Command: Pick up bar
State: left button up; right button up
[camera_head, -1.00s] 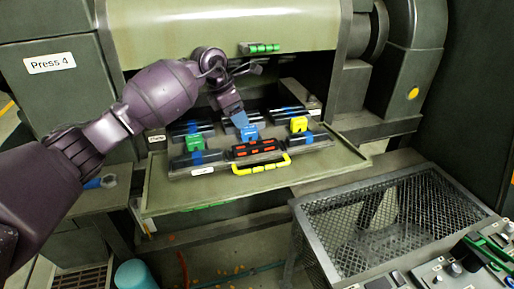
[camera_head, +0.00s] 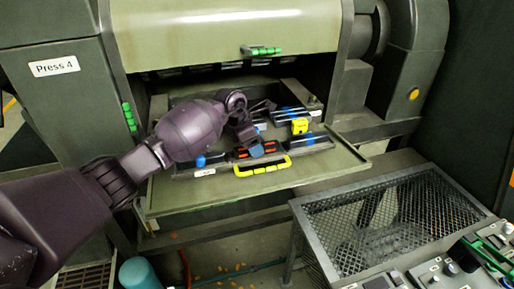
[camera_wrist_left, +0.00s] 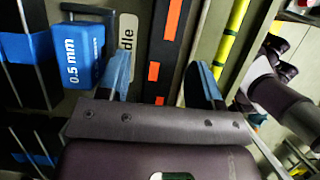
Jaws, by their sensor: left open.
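A black bar with orange-red marks (camera_head: 240,154) lies in the tray on the press's pull-out shelf. My left gripper (camera_head: 261,148) is over it and hides part of it in the head view. In the left wrist view, the bar (camera_wrist_left: 171,40) runs between the two blue fingertips of the open gripper (camera_wrist_left: 163,70), with a gap on each side. I cannot tell how far above the bar the fingertips are. Other black bars with blue bands (camera_head: 318,141) lie in the same tray. My right gripper is in neither view.
A yellow handle (camera_head: 262,169) runs along the tray's front. A blue block marked 0.5 mm (camera_wrist_left: 78,55) and a yellow block (camera_head: 300,126) stand among the bars. The press's upper housing (camera_head: 220,35) overhangs behind. A mesh cage (camera_head: 395,222) stands front right.

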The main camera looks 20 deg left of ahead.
pick_arm(q)
grip_shut()
dwell(0.4)
jog(key=shift+w, duration=0.1)
